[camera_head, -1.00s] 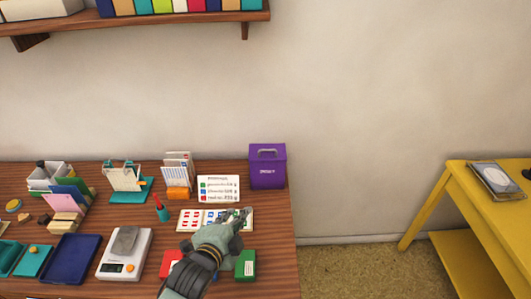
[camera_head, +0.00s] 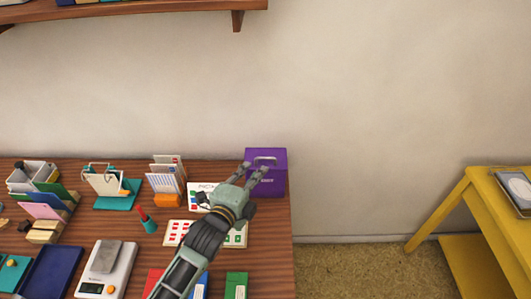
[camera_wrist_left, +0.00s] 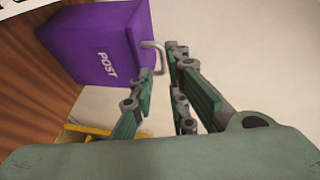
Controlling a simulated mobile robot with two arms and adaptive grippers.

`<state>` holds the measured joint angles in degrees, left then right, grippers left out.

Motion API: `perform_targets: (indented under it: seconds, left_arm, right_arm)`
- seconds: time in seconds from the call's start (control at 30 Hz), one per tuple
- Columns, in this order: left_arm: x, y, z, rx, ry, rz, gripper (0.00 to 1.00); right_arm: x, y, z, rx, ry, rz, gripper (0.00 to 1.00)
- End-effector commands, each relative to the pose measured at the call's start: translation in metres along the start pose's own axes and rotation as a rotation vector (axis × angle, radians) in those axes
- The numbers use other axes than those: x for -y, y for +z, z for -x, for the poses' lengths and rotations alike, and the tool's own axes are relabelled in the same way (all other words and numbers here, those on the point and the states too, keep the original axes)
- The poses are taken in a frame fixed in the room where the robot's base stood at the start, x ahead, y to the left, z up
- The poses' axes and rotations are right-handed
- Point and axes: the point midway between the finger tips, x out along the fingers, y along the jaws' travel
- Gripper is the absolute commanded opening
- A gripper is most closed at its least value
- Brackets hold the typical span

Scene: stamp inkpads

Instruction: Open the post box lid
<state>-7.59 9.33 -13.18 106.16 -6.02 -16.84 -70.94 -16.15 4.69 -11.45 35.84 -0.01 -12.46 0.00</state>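The purple post box (camera_head: 276,183) stands at the far right corner of the wooden table, with its lid down. A grey bar handle (camera_head: 265,158) sits on the lid. The wrist view shows the box (camera_wrist_left: 100,45), marked POST, and its handle (camera_wrist_left: 153,46). My left gripper (camera_head: 255,170) is open at the box, its fingers pointing at the lid. In the wrist view its fingertips (camera_wrist_left: 160,60) are on either side of the handle's end; I cannot tell whether they touch it. The gripper hides part of the box's front left. My right gripper is not in view.
A sign card (camera_head: 196,195) and a stamp sheet (camera_head: 176,233) lie partly under my left arm. A scale (camera_head: 105,268), blue tray (camera_head: 50,272) and letter racks (camera_head: 105,183) stand further left. A yellow table (camera_head: 450,210) is apart at the right.

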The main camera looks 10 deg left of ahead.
Motion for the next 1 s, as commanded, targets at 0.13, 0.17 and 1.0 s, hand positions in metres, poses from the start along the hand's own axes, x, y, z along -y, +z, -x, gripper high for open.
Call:
perform_targets:
  seconds: [0.13,0.17,1.0]
  left_arm:
    - [0.003,-0.001,-0.02,0.0,-0.002,0.002,0.15]
    - [0.003,-0.001,-0.024,0.0,-0.002,0.001,0.15]
    - [0.001,-0.001,-0.072,-0.001,-0.001,0.001,0.08]
  right_arm:
    - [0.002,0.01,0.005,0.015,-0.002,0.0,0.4]
    - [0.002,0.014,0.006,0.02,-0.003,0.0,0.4]
    - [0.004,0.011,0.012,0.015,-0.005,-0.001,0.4]
